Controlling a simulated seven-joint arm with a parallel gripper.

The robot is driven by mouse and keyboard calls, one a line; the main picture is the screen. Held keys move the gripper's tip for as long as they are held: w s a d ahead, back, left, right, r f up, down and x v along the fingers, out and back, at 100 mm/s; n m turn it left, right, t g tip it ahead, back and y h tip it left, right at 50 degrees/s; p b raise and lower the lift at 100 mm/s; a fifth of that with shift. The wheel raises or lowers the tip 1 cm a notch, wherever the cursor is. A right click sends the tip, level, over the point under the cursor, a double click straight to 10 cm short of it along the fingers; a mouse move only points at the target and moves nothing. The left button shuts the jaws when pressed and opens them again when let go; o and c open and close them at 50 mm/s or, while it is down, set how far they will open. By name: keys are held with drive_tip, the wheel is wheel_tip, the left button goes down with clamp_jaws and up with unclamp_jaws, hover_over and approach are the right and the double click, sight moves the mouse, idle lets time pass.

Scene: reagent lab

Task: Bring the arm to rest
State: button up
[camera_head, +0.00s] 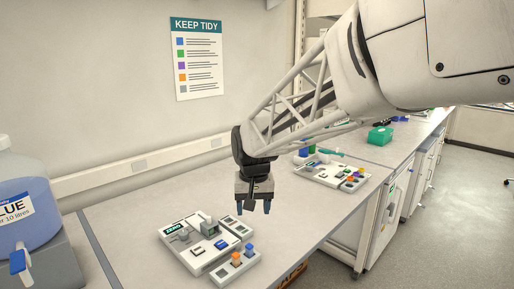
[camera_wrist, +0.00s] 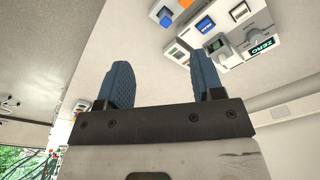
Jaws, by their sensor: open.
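My gripper (camera_head: 254,207) hangs from the arm above the bench top (camera_head: 150,208), pointing down, with its fingers apart and nothing between them. In the wrist view its two blue ridged fingers (camera_wrist: 165,85) stand apart with bare bench behind them. In the head view it hangs to the upper right of a white device marked ZERO (camera_head: 197,244), apart from it. The same device shows at the top right of the wrist view (camera_wrist: 232,30).
A small block holder with orange and blue pieces (camera_head: 235,268) stands at the front of the device. A jug of blue liquid (camera_head: 25,212) is at the left. A second white unit with coloured pieces (camera_head: 335,175) and a green box (camera_head: 380,136) are farther right. A poster (camera_head: 198,58) hangs on the wall.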

drive_tip(key=s+d+f, duration=0.1)
drive_tip(key=s+d, duration=0.8)
drive_tip(key=s, duration=0.4)
drive_tip(key=s+d+m+t, duration=0.1)
drive_tip(key=s+d, duration=0.9)
drive_tip(key=s, duration=0.4)
drive_tip(key=shift+s+d+f+t, duration=0.25)
drive_tip(key=shift+s+f+t, duration=0.05)
drive_tip(key=shift+f, duration=0.1)
